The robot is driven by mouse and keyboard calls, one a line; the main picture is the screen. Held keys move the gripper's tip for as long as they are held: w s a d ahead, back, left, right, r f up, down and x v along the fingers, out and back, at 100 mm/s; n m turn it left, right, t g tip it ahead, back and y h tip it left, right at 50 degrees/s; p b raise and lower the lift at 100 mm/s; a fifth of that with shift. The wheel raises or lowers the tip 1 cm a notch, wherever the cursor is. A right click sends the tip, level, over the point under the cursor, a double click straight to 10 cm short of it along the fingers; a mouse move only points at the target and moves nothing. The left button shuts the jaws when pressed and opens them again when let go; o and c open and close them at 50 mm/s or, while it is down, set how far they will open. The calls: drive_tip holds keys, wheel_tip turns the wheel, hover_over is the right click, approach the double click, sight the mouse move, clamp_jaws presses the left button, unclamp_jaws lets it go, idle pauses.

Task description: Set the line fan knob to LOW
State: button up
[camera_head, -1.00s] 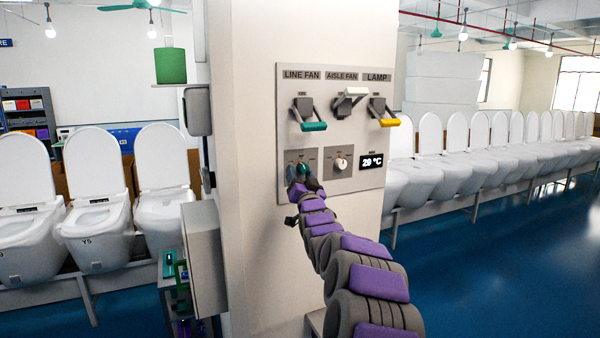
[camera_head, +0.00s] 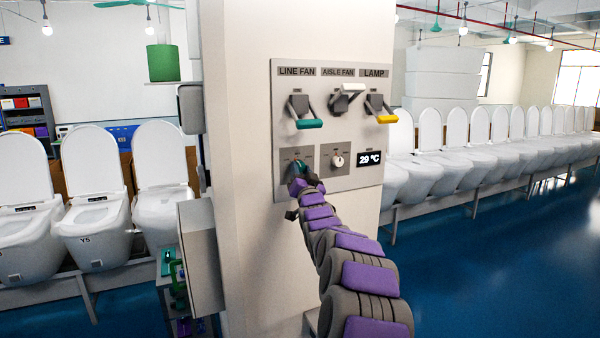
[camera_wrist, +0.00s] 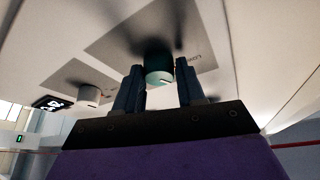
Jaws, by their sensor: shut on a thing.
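The control panel (camera_head: 340,208) is on the white pillar. The teal line fan knob (camera_head: 294,170) is at its lower left, under the LINE FAN label, mostly hidden behind my arm's end in the head view. In the wrist view the teal knob (camera_wrist: 159,72) shows between the two dark fingers of my gripper (camera_wrist: 160,88), with a pale mark on its face. My gripper is shut on the knob.
The white aisle fan knob (camera_head: 337,160) sits just right, also in the wrist view (camera_wrist: 89,94). A display (camera_head: 369,158) reads 29 °C. Above are a teal lever (camera_head: 308,124), a white lever (camera_head: 352,89) and a yellow lever (camera_head: 387,119). A grey box (camera_head: 202,258) juts out at left.

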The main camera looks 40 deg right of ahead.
drive_tip(key=shift+s+d+r, duration=0.1)
drive_tip(key=shift+d+r, duration=0.05)
drive_tip(key=c, duration=0.4)
drive_tip(key=shift+c, duration=0.2)
drive_tip(key=shift+n, duration=0.5)
drive_tip(key=n+t+y, duration=0.1)
drive_tip(key=n+y, duration=0.1)
drive_tip(key=n, duration=0.1)
drive_tip(key=shift+d+r+n, duration=0.1)
drive_tip(key=shift+d+n, duration=0.05)
drive_tip(key=shift+n, duration=0.25)
drive_tip(key=n+t+y, duration=0.1)
drive_tip(key=n, duration=0.2)
drive_tip(key=shift+d+y, duration=0.1)
drive_tip(key=shift+y, duration=0.3)
drive_tip(key=shift+s+n+y, duration=0.1)
drive_tip(key=shift+n+y, duration=0.7)
drive_tip(key=shift+n, duration=0.7)
drive_tip(key=shift+r+n, duration=0.1)
drive_tip(key=shift+n, duration=0.2)
